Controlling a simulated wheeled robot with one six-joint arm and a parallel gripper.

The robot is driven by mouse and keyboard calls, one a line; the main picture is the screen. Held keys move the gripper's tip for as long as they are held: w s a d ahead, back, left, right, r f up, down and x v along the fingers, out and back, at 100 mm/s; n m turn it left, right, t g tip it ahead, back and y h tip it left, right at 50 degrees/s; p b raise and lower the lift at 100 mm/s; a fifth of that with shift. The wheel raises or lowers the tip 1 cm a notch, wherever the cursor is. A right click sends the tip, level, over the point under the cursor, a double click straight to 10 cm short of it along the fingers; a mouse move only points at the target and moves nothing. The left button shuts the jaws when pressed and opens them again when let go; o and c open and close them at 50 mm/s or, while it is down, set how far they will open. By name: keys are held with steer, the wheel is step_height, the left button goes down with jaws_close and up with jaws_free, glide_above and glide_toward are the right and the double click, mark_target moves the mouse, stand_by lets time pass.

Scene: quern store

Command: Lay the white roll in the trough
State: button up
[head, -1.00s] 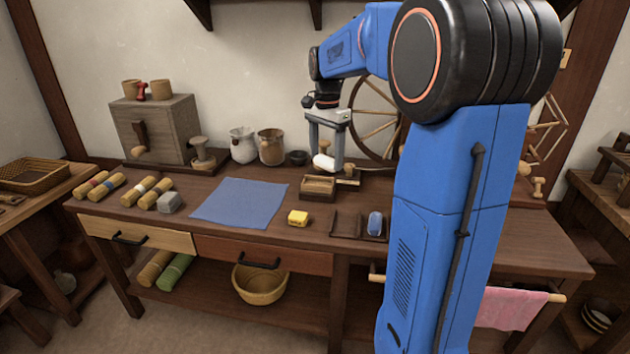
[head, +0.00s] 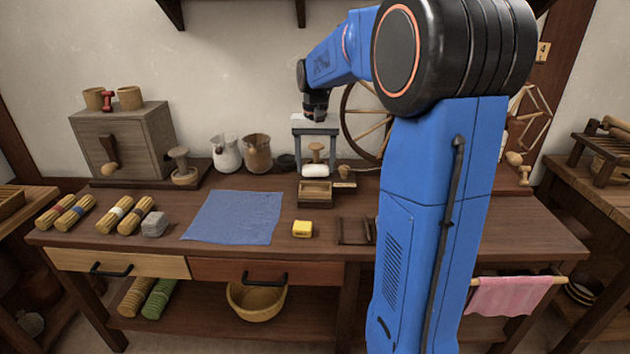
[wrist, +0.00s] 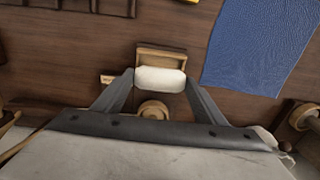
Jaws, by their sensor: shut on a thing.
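The white roll (head: 314,171) is held crosswise between the two fingers of my gripper (head: 315,166), which is shut on it. It also shows in the wrist view (wrist: 160,80), with a finger at each end. A small open wooden box, which looks like the trough (head: 315,203), stands on the bench just in front of and below the roll. In the wrist view the roll covers the near part of the trough (wrist: 160,51). The roll appears raised above the bench; its exact height over the trough I cannot tell.
A small label block (head: 344,184) stands right of the trough. A yellow block (head: 302,229) lies in front, beside a dark divided tray (head: 352,231) partly hidden by my arm. A blue cloth (head: 235,217) lies left. A wooden stamp-like piece (head: 316,151) stands behind the roll.

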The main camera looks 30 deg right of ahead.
steer(key=shift+f, duration=2.6)
steer(key=shift+f, duration=0.15)
steer(key=o, duration=1)
